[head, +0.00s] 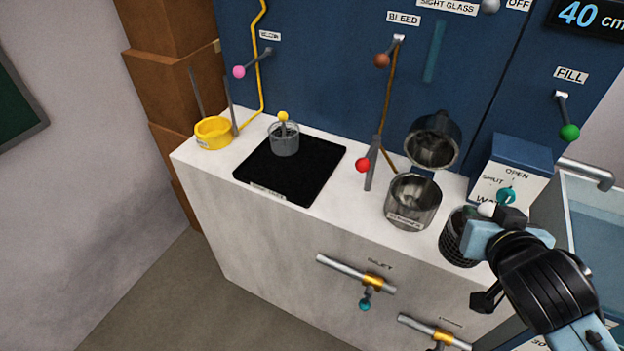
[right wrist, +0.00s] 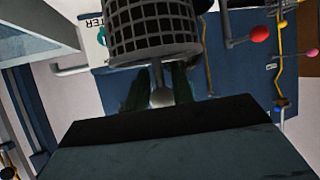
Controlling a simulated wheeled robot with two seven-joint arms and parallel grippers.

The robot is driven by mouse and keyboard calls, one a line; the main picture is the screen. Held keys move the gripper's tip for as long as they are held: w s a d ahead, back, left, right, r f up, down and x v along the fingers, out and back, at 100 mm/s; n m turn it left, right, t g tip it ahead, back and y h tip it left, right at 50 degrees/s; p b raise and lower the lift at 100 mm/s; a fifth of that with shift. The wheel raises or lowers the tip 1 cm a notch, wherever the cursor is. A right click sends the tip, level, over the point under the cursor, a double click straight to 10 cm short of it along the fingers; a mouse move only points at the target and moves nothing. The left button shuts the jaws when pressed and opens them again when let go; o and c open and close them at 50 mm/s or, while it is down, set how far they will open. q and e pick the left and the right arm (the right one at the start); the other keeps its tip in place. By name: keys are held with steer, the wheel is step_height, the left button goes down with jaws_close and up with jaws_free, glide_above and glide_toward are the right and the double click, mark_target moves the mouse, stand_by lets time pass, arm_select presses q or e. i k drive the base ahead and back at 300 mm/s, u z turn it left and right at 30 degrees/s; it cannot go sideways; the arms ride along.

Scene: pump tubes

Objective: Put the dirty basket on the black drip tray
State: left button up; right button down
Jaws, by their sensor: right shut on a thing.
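A dark mesh basket (head: 459,238) with a pale knob is at the right end of the white counter, partly behind my right gripper (head: 488,213). My right gripper is shut on its knob; in the right wrist view the basket (right wrist: 155,28) shows its grid wall and stem, with the knob between the fingers (right wrist: 160,96). I cannot tell whether the basket touches the counter. The black drip tray (head: 315,178) lies flat on the counter, left of the middle. A grey cup-shaped basket (head: 285,143) with a yellow knob stands at its back edge. My left gripper is not in view.
An open metal strainer pot (head: 412,203) with its lid raised (head: 433,142) stands between basket and tray. A red-knobbed lever (head: 364,165) rises left of it. A yellow ring holder (head: 214,133) is at far left. A glass tank (head: 595,225) is at right.

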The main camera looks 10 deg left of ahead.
mark_target(300, 181)
steer(key=u, duration=2.25)
steer(key=i, duration=1.7)
steer(key=z, duration=2.35)
